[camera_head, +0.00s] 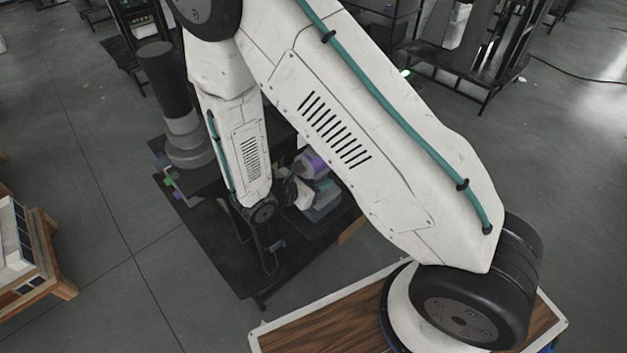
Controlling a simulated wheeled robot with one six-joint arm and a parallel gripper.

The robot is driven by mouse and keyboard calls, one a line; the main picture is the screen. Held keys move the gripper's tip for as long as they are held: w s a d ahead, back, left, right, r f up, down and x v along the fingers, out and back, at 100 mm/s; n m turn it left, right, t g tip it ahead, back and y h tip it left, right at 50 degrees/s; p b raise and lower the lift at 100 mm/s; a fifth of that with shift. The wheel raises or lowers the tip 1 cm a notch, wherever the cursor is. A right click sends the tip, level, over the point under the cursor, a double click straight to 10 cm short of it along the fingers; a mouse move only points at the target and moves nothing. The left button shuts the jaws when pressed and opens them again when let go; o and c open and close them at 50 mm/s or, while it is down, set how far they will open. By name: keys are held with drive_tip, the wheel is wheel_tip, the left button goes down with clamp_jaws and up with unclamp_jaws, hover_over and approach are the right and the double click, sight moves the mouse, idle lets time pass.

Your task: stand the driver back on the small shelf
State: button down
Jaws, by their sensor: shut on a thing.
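My gripper (270,258) shows as a small dark shape below the wrist at the end of my white arm, over the black table (215,245). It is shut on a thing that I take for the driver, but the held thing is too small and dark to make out. Its shape and tilt cannot be told. My arm links hide the middle of the table. I cannot clearly pick out the small shelf; it may be behind my arm.
A tall grey and black cylinder (177,105) stands at the table's back left. Grey and purple items (318,180) stand on its right side. A wooden-framed bench (35,265) is at the left edge. Dark racks (480,50) stand behind. The grey floor between is clear.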

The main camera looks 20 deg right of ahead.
drive_tip(key=shift+f, duration=0.1)
drive_tip(key=c, duration=0.9)
unclamp_jaws()
drive_tip(key=v, duration=1.2)
